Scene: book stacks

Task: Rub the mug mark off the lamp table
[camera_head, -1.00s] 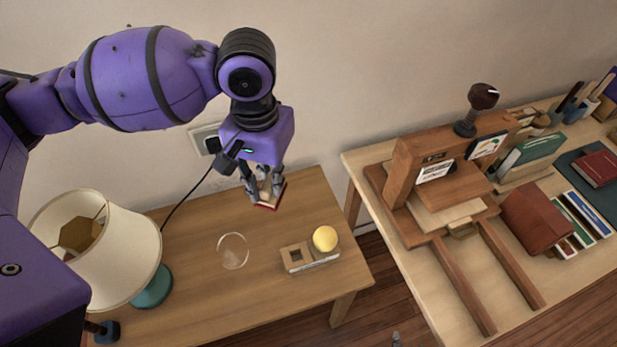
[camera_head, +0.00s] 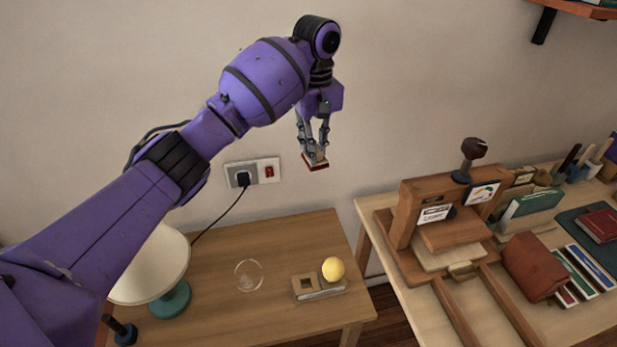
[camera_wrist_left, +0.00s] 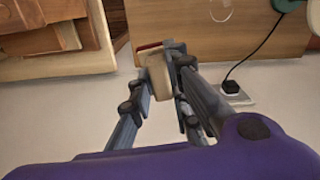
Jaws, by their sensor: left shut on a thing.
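My left gripper (camera_head: 314,150) is shut on a small block with a pale body and a red underside (camera_head: 316,164). It holds the block in the air in front of the wall, well above the lamp table (camera_head: 215,300). The block (camera_wrist_left: 157,76) also shows between the fingers in the left wrist view. The mug mark (camera_head: 248,275) is a pale ring on the table top, apart from the block. Part of the ring (camera_wrist_left: 222,9) shows at the top of the left wrist view. My right gripper is not in view.
A lamp with a cream shade (camera_head: 155,265) and teal base stands at the table's left, partly behind my arm. A wooden holder (camera_head: 304,286) and a yellow ball (camera_head: 333,268) are right of the ring. A bench with a wooden press (camera_head: 440,225) stands further right.

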